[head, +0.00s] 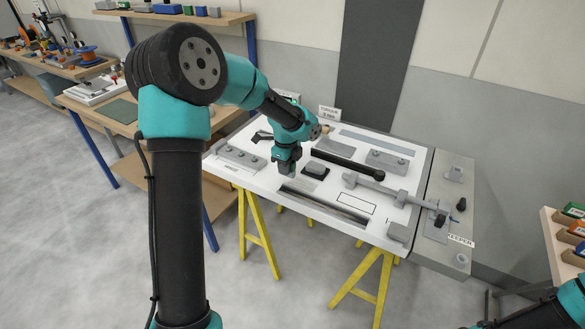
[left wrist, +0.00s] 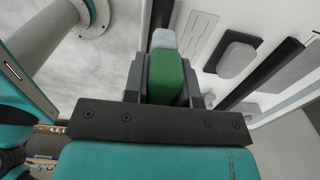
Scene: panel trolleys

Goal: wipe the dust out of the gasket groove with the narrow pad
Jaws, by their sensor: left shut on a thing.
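The gasket groove (head: 325,206) is a long dark slot along the near edge of the white panel (head: 262,183). Dust in it is too small to make out. My left gripper (head: 287,172) points down just behind the groove's left end. In the left wrist view the left gripper (left wrist: 165,88) is shut on the narrow pad (left wrist: 165,78), a green block with a pale grey end. I cannot tell whether the pad touches the panel. My right arm shows only at the lower right corner, its gripper out of frame.
A grey block on a dark base (head: 315,171) stands close to the right of the left gripper. Behind it lies a black bar (head: 346,164), and a grey latch rod (head: 385,190) runs to the right. Yellow trestles (head: 258,235) carry the panel. A shelf with bins (head: 565,238) stands at the far right.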

